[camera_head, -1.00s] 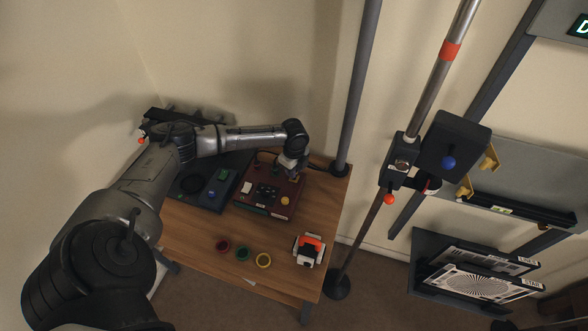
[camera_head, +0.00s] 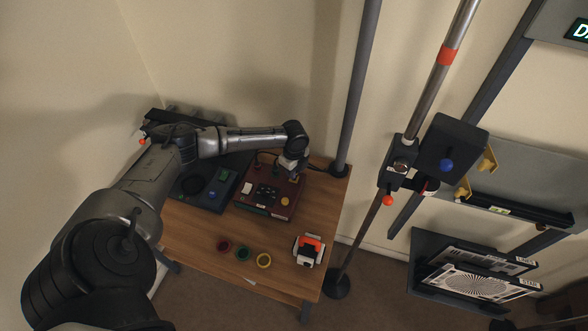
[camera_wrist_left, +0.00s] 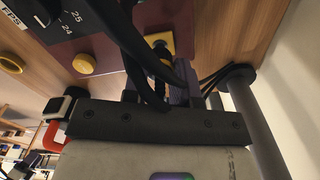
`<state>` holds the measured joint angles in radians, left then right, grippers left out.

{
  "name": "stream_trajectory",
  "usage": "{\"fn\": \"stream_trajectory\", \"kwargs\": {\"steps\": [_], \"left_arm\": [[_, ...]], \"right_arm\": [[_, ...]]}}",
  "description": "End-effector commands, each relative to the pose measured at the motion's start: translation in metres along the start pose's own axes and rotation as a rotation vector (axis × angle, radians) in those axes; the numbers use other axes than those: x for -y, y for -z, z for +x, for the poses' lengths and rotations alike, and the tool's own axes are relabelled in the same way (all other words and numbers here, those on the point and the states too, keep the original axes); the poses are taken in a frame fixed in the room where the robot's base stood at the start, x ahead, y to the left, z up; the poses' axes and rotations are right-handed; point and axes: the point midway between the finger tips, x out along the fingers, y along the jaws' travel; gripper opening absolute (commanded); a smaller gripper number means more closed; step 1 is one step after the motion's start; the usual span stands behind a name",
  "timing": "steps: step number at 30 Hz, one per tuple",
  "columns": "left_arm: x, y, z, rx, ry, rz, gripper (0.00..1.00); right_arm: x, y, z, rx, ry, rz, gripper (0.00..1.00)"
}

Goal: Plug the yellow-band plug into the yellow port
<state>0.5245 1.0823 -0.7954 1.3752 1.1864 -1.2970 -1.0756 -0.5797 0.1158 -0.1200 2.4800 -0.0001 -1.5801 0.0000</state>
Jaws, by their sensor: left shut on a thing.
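The dark red control box (camera_head: 262,206) sits on the wooden table with the yellow port (camera_head: 294,179) at its back right corner. My left gripper (camera_head: 290,168) is over that corner, pointing down. In the left wrist view the left gripper (camera_wrist_left: 163,82) is shut on a dark plug (camera_wrist_left: 160,68), right at the yellow port (camera_wrist_left: 157,40). The fingers and cable hide most of the plug, so I cannot tell how far it is in or see its yellow band. My right gripper is out of view.
A round yellow button (camera_head: 285,201) is on the box. A dark unit (camera_head: 209,196) stands to its left. Red (camera_head: 224,246), green (camera_head: 243,254) and yellow (camera_head: 264,261) rings and an orange-white device (camera_head: 309,250) lie in front. A grey post (camera_head: 357,90) rises close right.

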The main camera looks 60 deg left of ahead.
Motion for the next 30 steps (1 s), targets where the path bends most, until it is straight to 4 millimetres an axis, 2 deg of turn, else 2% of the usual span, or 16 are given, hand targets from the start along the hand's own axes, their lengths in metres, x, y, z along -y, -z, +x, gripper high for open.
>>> {"fn": "stream_trajectory", "kwargs": {"steps": [17,30], "left_arm": [[0.0001,-0.0002,-0.0001,0.0,0.0,0.0,0.05],[0.0004,-0.0005,-0.0006,0.001,0.0,-0.001,0.05]], "right_arm": [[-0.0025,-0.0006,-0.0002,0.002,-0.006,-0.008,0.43],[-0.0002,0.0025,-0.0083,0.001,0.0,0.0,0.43]]}}
